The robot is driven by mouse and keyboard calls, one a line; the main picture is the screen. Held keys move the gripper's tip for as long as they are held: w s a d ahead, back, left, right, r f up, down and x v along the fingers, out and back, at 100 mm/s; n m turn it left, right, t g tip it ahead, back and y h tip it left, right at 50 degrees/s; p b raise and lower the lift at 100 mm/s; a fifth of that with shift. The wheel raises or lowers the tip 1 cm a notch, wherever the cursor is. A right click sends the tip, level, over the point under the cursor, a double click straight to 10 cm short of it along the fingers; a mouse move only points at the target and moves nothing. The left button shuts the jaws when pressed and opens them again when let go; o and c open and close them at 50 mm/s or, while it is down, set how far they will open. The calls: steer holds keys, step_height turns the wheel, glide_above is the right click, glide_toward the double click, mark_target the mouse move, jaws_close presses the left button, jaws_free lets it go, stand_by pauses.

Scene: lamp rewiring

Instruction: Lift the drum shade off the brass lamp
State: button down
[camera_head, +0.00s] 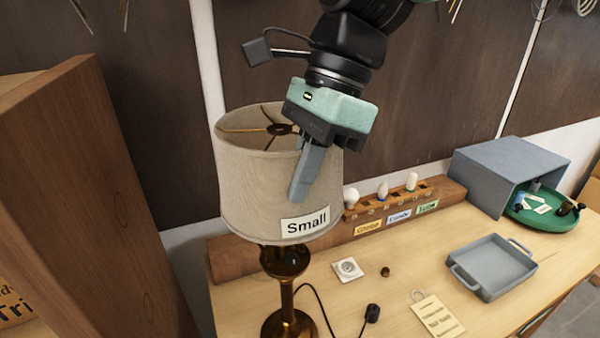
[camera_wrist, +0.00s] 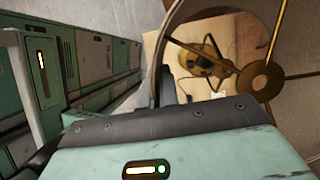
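The drum shade (camera_head: 258,190) is beige fabric with a "Small" label on its front. My gripper (camera_head: 302,185) points down at the shade's near right rim. One long grey finger lies in front of the outer wall; the other finger is hidden in the head view. The wrist view shows the rim beside dark finger parts, but grip contact is unclear.
A wooden rack (camera_head: 390,205) with several bulbs stands behind the lamp. A grey tray (camera_head: 492,266), a paper tag (camera_head: 438,317) and a white socket plate (camera_head: 347,269) lie on the bench. A grey box (camera_head: 500,172) and green tray (camera_head: 560,212) stand right. A wooden panel (camera_head: 90,190) rises close left.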

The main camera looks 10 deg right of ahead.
step_height(320, 180, up, 5)
steer(key=p, duration=0.4)
steer(key=shift+r, duration=1.3)
